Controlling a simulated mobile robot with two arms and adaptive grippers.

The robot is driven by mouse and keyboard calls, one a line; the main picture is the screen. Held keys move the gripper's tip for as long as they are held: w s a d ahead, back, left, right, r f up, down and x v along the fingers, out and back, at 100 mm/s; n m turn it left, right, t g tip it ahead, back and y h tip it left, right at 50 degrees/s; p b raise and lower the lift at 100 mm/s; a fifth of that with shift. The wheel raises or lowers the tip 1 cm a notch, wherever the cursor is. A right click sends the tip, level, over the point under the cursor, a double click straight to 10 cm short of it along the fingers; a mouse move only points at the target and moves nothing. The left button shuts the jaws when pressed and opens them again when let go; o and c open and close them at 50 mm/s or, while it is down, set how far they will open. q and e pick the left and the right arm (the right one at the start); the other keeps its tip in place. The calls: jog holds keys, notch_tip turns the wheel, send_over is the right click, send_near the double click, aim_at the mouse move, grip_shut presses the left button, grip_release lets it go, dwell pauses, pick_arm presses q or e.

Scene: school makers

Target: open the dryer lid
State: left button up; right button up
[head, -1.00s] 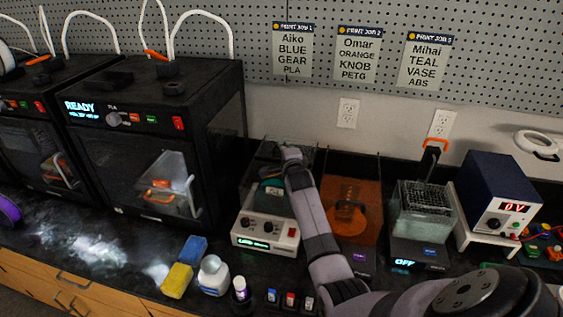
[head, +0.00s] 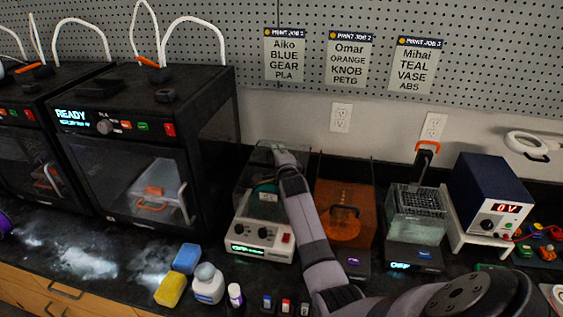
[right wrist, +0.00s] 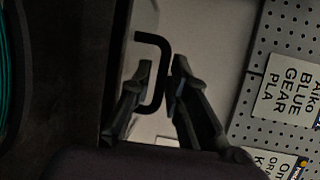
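The dryer (head: 262,232) is a white box with knobs, a red switch and a green-lit display that seems to read OPEN. Its smoky see-through lid (head: 246,178) is at the back, with a teal spool (head: 265,188) seen through or beneath it. I cannot tell how far the lid is raised. My right gripper (head: 279,150) is at the lid's far upper part. In the right wrist view its fingers (right wrist: 161,75) close in on both sides of a black bar handle (right wrist: 151,40). The teal spool's edge shows there at far left. My left gripper is out of view.
Black 3D printers (head: 150,150) stand left of the dryer. An orange-lidded box (head: 343,205) is close on its right, then a wash tank (head: 418,215) and a power supply (head: 490,195). The pegboard wall is behind.

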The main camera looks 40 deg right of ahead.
jog(key=v, duration=1.1)
jog(key=shift+s+a, duration=0.1)
jog(key=shift+s, duration=0.1)
